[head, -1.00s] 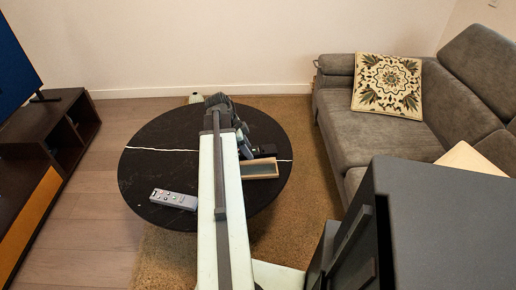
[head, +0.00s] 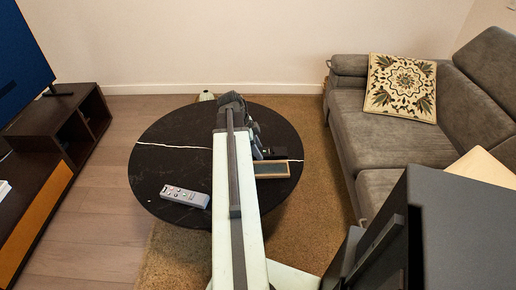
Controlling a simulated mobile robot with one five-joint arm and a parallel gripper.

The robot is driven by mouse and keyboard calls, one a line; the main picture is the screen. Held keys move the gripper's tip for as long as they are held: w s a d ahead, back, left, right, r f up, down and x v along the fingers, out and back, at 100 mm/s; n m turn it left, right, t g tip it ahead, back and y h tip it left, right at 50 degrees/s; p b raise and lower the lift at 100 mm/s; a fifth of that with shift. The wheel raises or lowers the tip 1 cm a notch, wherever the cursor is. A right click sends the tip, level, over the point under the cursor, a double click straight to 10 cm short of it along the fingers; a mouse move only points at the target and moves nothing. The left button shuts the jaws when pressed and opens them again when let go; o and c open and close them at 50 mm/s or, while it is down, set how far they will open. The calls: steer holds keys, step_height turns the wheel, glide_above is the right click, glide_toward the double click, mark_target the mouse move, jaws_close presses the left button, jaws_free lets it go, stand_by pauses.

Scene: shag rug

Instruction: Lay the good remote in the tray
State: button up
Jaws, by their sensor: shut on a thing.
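A light grey remote (head: 185,196) with small buttons lies on the left front part of the round black table, apart from my gripper. A small tray (head: 271,176) with a wooden rim lies on the table's right side. My gripper (head: 257,152) is at the far end of my arm, low over the table just behind and left of the tray. It is shut on a dark thing, mostly hidden by the arm and hard to tell from the jaws. A black piece (head: 278,153) shows by the tray's back edge; I cannot tell whether it is the held thing.
The round black table (head: 160,165) with a white vein stands on a tan shag rug (head: 310,215). A grey sofa (head: 375,140) with a patterned cushion (head: 401,87) is at right. A dark TV stand (head: 70,140) is at left. Wooden floor between stand and table is clear.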

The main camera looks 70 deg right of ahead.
steer(key=shift+s+f+b, duration=0.15)
steer(key=shift+f+b, duration=2.3)
steer(key=shift+f, duration=0.25)
steer(key=shift+f+b, duration=1.4)
steer(key=o, duration=1.5)
steer(key=shift+o, duration=0.2)
steer(key=shift+r, duration=0.1)
step_height(320, 180, up, 9)
steer(key=p, duration=0.9)
steer(key=shift+f, duration=0.2)
